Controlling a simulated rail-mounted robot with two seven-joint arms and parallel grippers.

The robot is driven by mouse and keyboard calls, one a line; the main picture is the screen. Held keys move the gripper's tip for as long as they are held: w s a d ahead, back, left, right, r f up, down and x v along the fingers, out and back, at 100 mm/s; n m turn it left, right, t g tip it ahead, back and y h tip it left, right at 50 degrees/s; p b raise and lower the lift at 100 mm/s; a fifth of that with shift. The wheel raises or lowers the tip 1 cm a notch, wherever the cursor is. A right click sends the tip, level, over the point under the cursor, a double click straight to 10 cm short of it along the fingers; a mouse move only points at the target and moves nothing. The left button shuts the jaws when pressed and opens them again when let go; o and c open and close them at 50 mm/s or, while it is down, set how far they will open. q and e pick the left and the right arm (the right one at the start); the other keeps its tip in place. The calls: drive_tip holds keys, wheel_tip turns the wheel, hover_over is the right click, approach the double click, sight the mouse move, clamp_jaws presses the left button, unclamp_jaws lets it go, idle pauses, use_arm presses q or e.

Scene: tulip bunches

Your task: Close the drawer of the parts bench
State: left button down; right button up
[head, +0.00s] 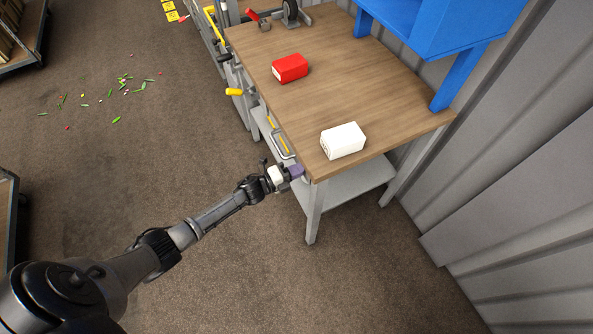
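The parts bench (330,90) has a wooden top and grey legs, and stands right of centre. Under its left edge is a grey drawer front with a handle and a yellow strip (283,146). The drawer seems to be near the bench edge, but how far it is out is hard to tell. My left gripper (291,172) is at the near left corner of the bench, just below the top and close to the drawer front. Purple shows at its tip; whether it touches the drawer or is open or shut cannot be made out. My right gripper is not in view.
A red box (290,68) and a white box (343,141) lie on the bench top. A blue shelf unit (440,30) stands at the back. A yellow handle (234,92) sticks out on the left side. Small green scraps (125,80) lie on the open floor.

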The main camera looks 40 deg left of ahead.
use_arm(q)
drive_tip(key=p+v, duration=0.2)
drive_tip(key=v, duration=1.2)
